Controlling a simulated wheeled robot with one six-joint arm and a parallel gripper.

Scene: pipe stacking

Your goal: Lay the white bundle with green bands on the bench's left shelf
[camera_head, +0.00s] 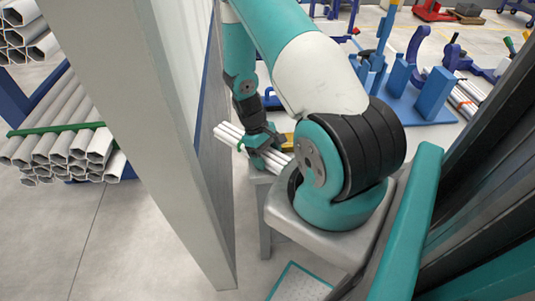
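The white bundle with green bands (228,133) is a set of thin white tubes, lying slantwise near the middle of the head view. One green band shows near its left end. My gripper (266,152) comes down from above and closes around the bundle's middle; the fingertips are partly hidden. Part of a grey bench (261,178) shows just below the bundle, with a leg going down to the floor. My own arm hides most of the bench and its shelves. I cannot tell whether the bundle touches the bench.
A tall grey panel (150,130) stands close on the left of my arm. Behind it, a rack holds grey hexagonal pipes (70,150) with a green strap. A blue fixture (420,100) stands at the back right, with more white tubes (466,98) beside it.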

